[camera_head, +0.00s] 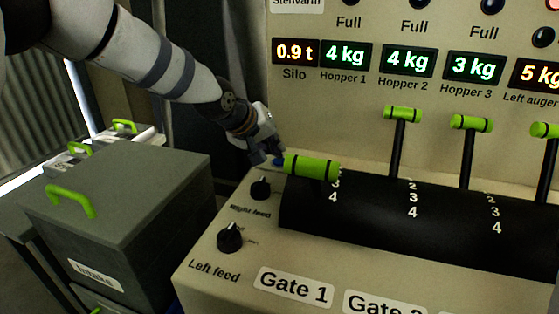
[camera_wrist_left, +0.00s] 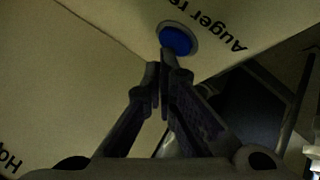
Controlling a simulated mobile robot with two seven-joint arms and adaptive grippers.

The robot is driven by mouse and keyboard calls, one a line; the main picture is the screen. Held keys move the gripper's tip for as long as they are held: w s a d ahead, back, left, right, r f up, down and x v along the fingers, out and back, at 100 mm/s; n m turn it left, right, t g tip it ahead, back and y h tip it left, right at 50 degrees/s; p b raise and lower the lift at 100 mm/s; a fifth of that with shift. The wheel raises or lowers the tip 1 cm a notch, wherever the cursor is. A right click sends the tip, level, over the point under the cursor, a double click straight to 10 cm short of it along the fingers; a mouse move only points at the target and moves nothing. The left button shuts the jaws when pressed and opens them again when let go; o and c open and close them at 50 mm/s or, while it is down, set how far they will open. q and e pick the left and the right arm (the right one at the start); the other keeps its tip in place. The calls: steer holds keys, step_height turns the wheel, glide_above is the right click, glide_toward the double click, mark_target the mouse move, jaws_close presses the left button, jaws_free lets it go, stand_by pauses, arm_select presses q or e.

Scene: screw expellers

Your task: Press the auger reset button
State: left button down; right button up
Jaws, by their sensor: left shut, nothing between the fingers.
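The auger reset button is a round blue button (camera_wrist_left: 177,39) in a pale ring, with lettering beginning "Auger re" beside it in the left wrist view. In the head view a small blue bit of the button (camera_head: 279,161) shows beside my gripper. My left gripper (camera_head: 268,156) is shut and empty at the far left corner of the control panel. In the left wrist view its fingertips (camera_wrist_left: 162,68) overlap the lower edge of the button. I cannot tell whether they touch it. My right gripper is not in view.
The green Gate 1 lever handle (camera_head: 312,167) is close to the right of my left gripper. Two black knobs, Right feed (camera_head: 260,188) and Left feed (camera_head: 230,238), are nearer on the panel. A grey intake box (camera_head: 130,200) stands at left.

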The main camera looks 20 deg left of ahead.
arm_select(q)
steer(key=shift+f, duration=0.55)
stand_by(0.6)
steer(key=shift+r, duration=0.95)
steer(key=shift+r, duration=0.1)
steer(key=shift+r, duration=2.45)
